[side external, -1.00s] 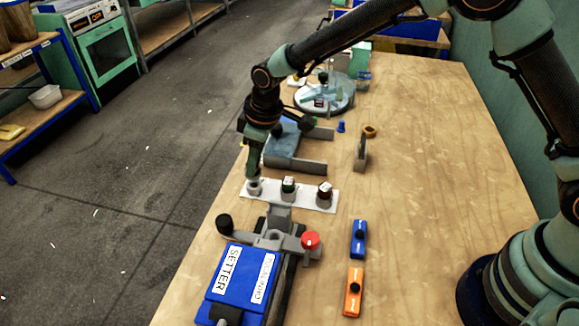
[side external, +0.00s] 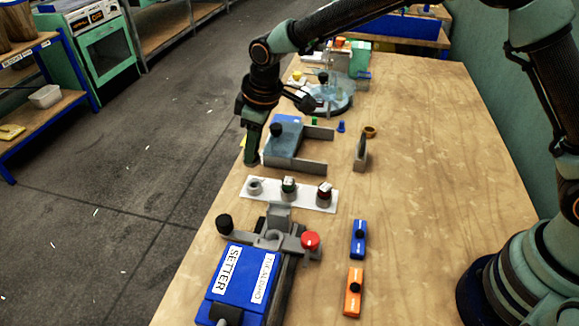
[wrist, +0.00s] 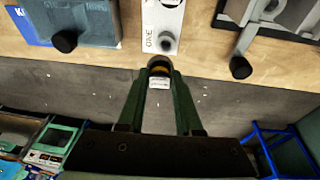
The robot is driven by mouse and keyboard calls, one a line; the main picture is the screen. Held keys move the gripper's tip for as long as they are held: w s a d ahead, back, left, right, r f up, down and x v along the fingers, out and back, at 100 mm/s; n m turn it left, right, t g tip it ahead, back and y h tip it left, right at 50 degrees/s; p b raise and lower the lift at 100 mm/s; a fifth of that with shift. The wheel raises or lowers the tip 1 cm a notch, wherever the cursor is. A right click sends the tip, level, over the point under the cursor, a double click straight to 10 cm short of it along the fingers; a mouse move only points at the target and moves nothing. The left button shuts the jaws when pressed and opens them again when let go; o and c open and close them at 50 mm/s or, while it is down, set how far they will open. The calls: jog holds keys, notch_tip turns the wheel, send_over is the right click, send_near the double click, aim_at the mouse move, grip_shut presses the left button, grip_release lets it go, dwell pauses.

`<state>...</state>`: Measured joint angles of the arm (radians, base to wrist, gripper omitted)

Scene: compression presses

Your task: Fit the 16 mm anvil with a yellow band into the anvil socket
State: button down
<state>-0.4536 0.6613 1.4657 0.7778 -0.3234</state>
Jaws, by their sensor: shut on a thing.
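My gripper (side external: 252,160) is shut on a small anvil with a yellow-orange band (wrist: 159,70), seen between the fingertips in the wrist view. In the side view the fingers hide it. The gripper is above the table's left edge, behind the white rack (side external: 270,195). The rack's left holder (side external: 254,186) is empty. The middle holder carries an anvil with a green band (side external: 289,185) and the right one a dark red banded anvil (side external: 325,192). The anvil socket (side external: 272,236) appears to be the grey fitting at the rear of the blue SETTER press (side external: 238,285), apart from my gripper.
The press has a black knob (side external: 224,223) and a red knob (side external: 310,240). Blue (side external: 358,240) and orange (side external: 353,292) blocks lie to its right. The table's right side is clear.

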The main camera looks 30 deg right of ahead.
jog(key=s+a+r, duration=0.1)
jog(key=s, duration=0.6)
jog(key=s+a+r, duration=0.2)
jog(key=s, duration=0.6)
jog(key=shift+s+a+r+g, duration=0.2)
jog(key=shift+s+a+g, duration=0.1)
jog(key=shift+f, duration=0.15)
jog(key=shift+s+d+x, duration=0.1)
jog(key=shift+s+x, duration=0.05)
jog(key=shift+x, duration=0.75)
jog(key=shift+s+d+x, duration=0.1)
jog(key=shift+s+x, duration=0.05)
jog(key=shift+x, duration=0.75)
jog(key=shift+s+d+x, duration=0.1)
jog(key=shift+s+x, duration=0.05)
jog(key=shift+x, duration=0.75)
jog(key=shift+s+x, duration=0.15)
jog(key=shift+x, duration=0.6)
jog(key=shift+s+x, duration=0.1)
jog(key=shift+x, duration=0.65)
jog(key=c, duration=0.5)
grip_release()
jog(key=shift+d+f, duration=0.1)
jog(key=shift+d, duration=0.05)
jog(key=shift+s, duration=0.1)
jog(key=v, duration=1.2)
jog(key=shift+d, duration=0.2)
